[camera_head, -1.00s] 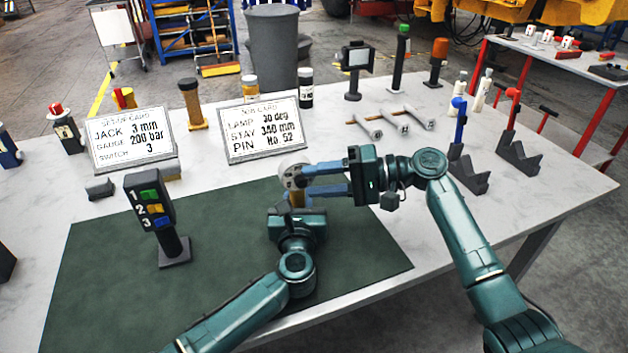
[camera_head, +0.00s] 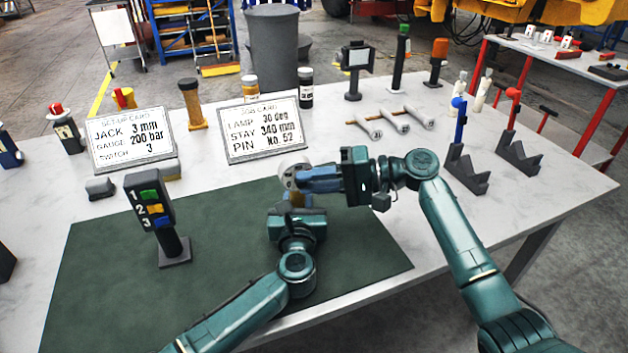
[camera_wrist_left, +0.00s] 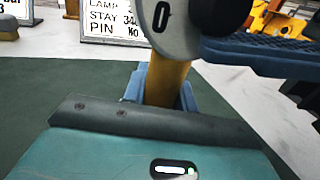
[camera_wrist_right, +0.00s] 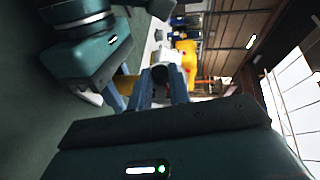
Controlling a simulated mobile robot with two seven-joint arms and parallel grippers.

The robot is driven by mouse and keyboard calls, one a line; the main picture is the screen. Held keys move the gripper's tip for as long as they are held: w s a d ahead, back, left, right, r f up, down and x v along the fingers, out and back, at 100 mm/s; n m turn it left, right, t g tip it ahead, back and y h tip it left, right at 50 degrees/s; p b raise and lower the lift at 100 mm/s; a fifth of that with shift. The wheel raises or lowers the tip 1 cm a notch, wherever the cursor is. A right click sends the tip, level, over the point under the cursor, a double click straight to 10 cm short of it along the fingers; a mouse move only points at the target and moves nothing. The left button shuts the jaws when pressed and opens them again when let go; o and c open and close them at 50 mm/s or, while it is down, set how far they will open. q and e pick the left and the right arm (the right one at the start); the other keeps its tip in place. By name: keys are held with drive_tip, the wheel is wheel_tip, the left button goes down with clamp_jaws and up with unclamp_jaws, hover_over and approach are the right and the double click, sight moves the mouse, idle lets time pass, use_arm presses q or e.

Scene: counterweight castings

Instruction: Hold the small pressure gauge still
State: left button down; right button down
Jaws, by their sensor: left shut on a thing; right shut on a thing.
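The small pressure gauge (camera_head: 291,173) has a pale round head on a yellow stem, above the green mat. My left gripper (camera_head: 297,207) is shut on the yellow stem (camera_wrist_left: 166,80), which stands roughly upright between its blue fingers in the left wrist view. My right gripper (camera_head: 306,180) comes from the right and is shut on a dark round knob (camera_wrist_left: 224,14) at the side of the gauge's head. In the right wrist view its blue fingers (camera_wrist_right: 152,90) close around this part. The gauge's face is mostly hidden.
The green mat (camera_head: 110,270) carries a switch post (camera_head: 152,205) with three coloured buttons. Two cards, a setup card (camera_head: 130,138) and a job card (camera_head: 262,128), stand behind. V-blocks (camera_head: 468,172) stand to the right. The mat's front left is clear.

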drive_tip(key=shift+r+h, duration=0.1)
drive_tip(key=shift+h, duration=0.2)
drive_tip(key=n+h, duration=0.1)
drive_tip(key=h, duration=0.2)
drive_tip(key=a+r+n+t+h, duration=0.1)
drive_tip(key=h, duration=0.2)
drive_tip(key=n+h, duration=0.1)
drive_tip(key=h, duration=0.3)
drive_tip(key=shift+s+a+r, duration=0.2)
drive_tip(key=shift+s, duration=0.05)
idle(0.4)
drive_tip(key=c, duration=1.3)
unclamp_jaws()
